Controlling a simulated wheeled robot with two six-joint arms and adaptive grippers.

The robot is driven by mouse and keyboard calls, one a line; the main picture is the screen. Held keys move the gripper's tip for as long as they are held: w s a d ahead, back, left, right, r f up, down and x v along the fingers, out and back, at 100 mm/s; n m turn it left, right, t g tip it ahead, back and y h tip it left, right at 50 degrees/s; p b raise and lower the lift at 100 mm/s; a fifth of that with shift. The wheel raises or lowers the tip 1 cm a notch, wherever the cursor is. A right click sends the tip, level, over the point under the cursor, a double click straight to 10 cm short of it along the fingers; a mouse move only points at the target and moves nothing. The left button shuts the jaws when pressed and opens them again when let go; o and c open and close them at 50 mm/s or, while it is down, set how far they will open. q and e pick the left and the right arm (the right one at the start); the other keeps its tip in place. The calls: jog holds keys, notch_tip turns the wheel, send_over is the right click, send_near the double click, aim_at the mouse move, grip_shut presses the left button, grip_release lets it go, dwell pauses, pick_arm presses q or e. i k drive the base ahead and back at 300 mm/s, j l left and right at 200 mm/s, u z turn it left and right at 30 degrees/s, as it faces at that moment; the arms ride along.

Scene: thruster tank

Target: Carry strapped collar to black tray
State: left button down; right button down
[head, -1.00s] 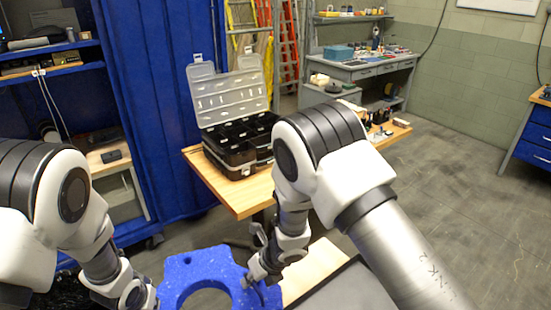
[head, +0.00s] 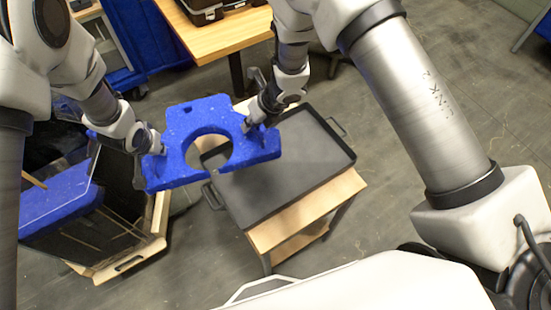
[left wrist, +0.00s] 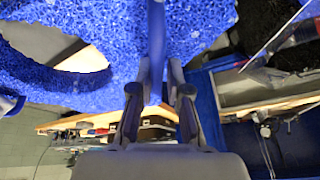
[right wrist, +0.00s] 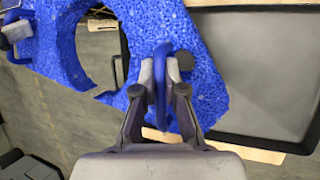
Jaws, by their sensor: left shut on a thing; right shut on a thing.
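The strapped collar (head: 196,115) is a blue foam block with a large round opening, held up between my two arms. My left gripper (head: 154,147) is shut on a blue strap at its left end; the left wrist view shows that strap (left wrist: 156,50) between the fingers. My right gripper (head: 250,122) is shut on a strap at its right side; the right wrist view shows this strap (right wrist: 161,85) in the fingers. The black tray (head: 300,150) lies on a small wooden-topped stand, below and right of the collar. The collar's right part overlaps the tray in the head view and hides its left portion.
The tray's stand (head: 345,190) has a light wooden top. A wooden table (head: 225,33) with a dark case (head: 205,12) stands behind. At left is an open wooden-edged crate (head: 130,255) with blue material. Grey floor is free right of the tray.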

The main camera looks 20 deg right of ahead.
aim_at(278, 163)
jog(key=l+u, duration=0.2)
jog(key=l, duration=0.3)
jog(key=k+l+u, duration=0.15)
jog(key=l, duration=0.3)
jog(key=k+l+u, duration=0.2)
jog(key=l, duration=0.5)
jog(key=z, duration=0.05)
